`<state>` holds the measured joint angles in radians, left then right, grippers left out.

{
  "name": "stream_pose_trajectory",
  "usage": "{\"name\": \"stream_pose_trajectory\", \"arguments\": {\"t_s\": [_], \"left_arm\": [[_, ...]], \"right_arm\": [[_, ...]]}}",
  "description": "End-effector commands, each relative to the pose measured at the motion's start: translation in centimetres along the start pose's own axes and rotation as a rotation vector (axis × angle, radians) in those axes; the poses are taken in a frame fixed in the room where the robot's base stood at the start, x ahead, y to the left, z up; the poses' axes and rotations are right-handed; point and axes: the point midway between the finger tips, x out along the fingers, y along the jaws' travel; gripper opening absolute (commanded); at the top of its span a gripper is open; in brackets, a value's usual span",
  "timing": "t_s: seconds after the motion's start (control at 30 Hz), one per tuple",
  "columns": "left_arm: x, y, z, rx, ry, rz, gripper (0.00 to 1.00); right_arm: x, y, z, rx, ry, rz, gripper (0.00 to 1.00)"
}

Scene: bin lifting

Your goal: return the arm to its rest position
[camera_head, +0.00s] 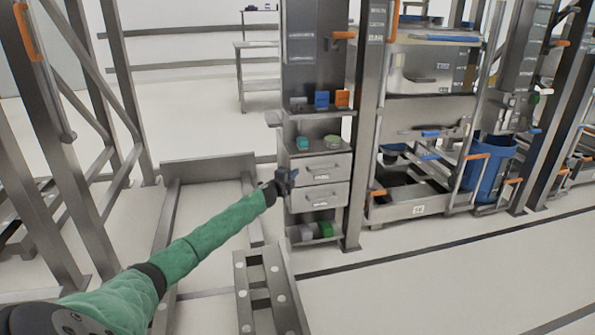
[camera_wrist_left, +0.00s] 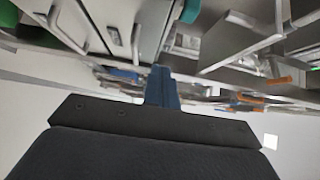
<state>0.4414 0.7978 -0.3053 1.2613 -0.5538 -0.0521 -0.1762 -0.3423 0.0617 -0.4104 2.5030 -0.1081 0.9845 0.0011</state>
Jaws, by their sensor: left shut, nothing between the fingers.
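My left arm in its green sleeve reaches in from the lower left in the head view. My left gripper (camera_head: 287,178) is at its end, in front of the left edge of the grey drawer cabinet (camera_head: 321,168). Whether it touches the cabinet is hard to tell. In the left wrist view the blue fingers of my left gripper (camera_wrist_left: 162,86) are together, with nothing between them. My right gripper is not in either view.
A metal post (camera_head: 367,130) stands right of the cabinet. A rack (camera_head: 405,207) and a blue bin (camera_head: 490,168) are farther right. A low metal frame (camera_head: 262,290) lies on the floor below the arm. Steel uprights (camera_head: 40,190) stand at left. The front right floor is clear.

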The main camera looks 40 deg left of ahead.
Motion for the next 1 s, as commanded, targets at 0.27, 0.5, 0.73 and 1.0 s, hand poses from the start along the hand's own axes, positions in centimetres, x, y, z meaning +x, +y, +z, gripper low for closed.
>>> {"name": "stream_pose_trajectory", "arguments": {"t_s": [0.27, 0.5, 0.73, 1.0], "left_arm": [[-2.0, 0.0, 0.0, 0.0, 0.0, 0.0, 0.0], [-2.3, 0.0, 0.0, 0.0, 0.0, 0.001, 0.0], [-2.3, -0.2, -1.1, -0.029, 0.06, -0.01, 0.0], [-3.9, -5.2, -10.2, -0.148, 0.381, -0.101, 0.0]], "right_arm": [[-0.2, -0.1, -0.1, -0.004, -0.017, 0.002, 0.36], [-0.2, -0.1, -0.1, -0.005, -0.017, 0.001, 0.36], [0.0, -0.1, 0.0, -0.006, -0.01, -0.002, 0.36], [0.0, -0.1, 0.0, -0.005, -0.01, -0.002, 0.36]]}}
